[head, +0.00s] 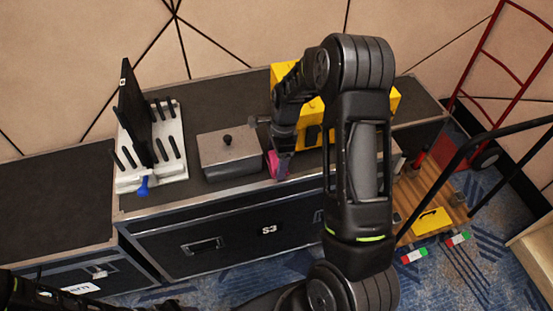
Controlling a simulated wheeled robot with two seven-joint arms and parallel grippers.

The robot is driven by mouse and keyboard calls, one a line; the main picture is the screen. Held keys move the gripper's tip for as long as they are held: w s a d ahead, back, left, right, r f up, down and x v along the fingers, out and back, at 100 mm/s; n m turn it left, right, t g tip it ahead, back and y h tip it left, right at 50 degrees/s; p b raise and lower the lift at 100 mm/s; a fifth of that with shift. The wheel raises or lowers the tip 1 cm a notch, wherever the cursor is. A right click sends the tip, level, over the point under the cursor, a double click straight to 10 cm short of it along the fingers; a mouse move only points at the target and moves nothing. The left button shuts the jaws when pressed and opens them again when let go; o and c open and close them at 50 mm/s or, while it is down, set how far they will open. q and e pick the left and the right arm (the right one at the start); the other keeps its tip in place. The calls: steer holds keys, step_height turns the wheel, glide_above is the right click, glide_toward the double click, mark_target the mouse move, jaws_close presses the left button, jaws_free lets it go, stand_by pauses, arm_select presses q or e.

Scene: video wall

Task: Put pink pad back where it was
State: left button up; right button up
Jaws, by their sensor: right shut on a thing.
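The pink pad (273,164) is in my right gripper (280,165), just right of a grey box with a black knob (229,154) on the dark case top. The gripper is shut on the pad, which is partly hidden by the fingers. I cannot tell whether the pad touches the case top. My right arm crosses the middle of the view. Part of my left arm shows at the bottom left; its gripper is not in view.
A white rack (172,163) with black pegs and an upright black panel (132,105) stands at the left. A yellow case (285,73) sits behind my right arm. A wooden cart (448,197) and a red hand truck (476,54) stand at the right. The left case top (58,203) is clear.

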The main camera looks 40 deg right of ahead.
steer(key=o, duration=1.5)
steer(key=shift+f, duration=0.1)
steer(key=shift+c, duration=0.2)
step_height(320, 180, up, 12)
steer(key=d, duration=0.1)
steer(key=shift+s+d, duration=0.2)
